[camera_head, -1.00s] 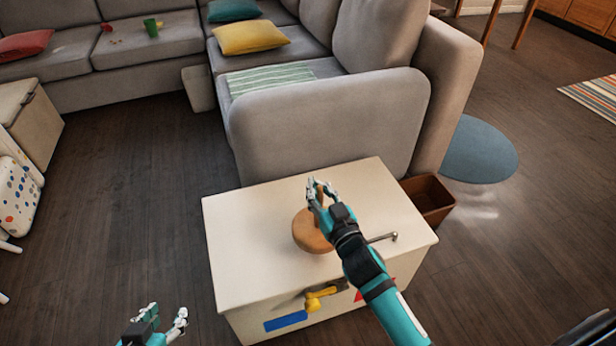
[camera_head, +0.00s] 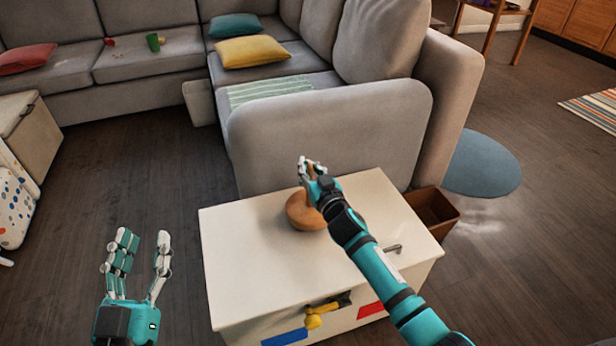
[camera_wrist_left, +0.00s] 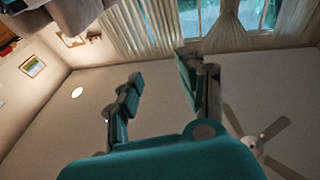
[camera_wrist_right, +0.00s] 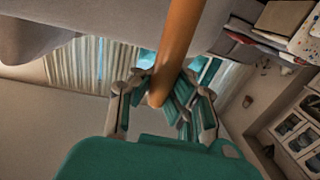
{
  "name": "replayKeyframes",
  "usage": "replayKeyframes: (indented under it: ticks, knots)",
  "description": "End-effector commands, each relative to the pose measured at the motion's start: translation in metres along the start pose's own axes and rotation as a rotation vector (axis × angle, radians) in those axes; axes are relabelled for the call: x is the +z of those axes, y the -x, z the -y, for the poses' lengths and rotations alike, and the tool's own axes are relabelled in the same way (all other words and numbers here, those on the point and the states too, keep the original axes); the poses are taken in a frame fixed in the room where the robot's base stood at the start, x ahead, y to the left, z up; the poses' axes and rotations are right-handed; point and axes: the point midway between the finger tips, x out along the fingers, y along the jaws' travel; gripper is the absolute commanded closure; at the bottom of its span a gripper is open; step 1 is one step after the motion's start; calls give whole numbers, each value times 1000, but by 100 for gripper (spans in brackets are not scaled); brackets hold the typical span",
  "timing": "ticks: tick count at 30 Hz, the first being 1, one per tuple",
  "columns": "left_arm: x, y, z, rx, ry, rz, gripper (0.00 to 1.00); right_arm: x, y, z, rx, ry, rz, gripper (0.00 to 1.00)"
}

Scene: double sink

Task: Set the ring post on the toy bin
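The ring post, with a round brown wooden base (camera_head: 306,212), shows at the far part of the white toy bin's top (camera_head: 255,270). I cannot tell whether its base touches the lid. My right gripper (camera_head: 311,168) is at the post above the base. In the right wrist view the orange-brown post (camera_wrist_right: 178,45) runs between my right fingers (camera_wrist_right: 160,88), which are closed around it. The fingers hide much of the post in the head view. My left gripper (camera_head: 142,250) is open and empty, left of the bin; its spread fingers show in the left wrist view (camera_wrist_left: 160,95).
A grey sofa (camera_head: 325,130) stands right behind the bin. A brown open box (camera_head: 434,212) is at the bin's right. A yellow handle (camera_head: 315,318) sits on the bin's front. A light cabinet (camera_head: 30,135) is at far left. Floor left of the bin is clear.

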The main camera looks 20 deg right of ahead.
Motion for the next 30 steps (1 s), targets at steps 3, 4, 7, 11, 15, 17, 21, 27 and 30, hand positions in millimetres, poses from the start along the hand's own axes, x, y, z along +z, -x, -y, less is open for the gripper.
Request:
replayKeyframes:
  ticks: [3, 4, 7, 11, 15, 17, 21, 27, 30]
  knots:
    - [-23, 1, -4, 8, 6, -150, 60, 12, 0, 0, -1, -2, -4, 100]
    - [-28, 2, -4, 10, 7, -184, 60, 14, 0, 0, -1, -2, -4, 100]
    - [-44, 6, -6, 14, 11, -276, 60, 20, 0, 0, -1, -2, -4, 100]
    - [-56, 9, -7, 16, 13, -336, 60, 22, 0, 0, -1, -1, -4, 100]
    - [-58, 9, -7, 16, 13, -345, 60, 22, 0, 0, -1, -1, -4, 100]
    - [-58, 9, -7, 16, 13, -344, 60, 22, 0, 0, -1, -1, -4, 100]
    - [-57, 9, -7, 16, 13, -343, 60, 25, 0, 0, 0, -1, 1, 85]
    - [-57, 9, -7, 16, 13, -342, 60, 24, 0, 0, -1, -1, 0, 70]
    - [-57, 9, -7, 16, 13, -341, 60, 24, 0, 0, 0, -1, 0, 70]
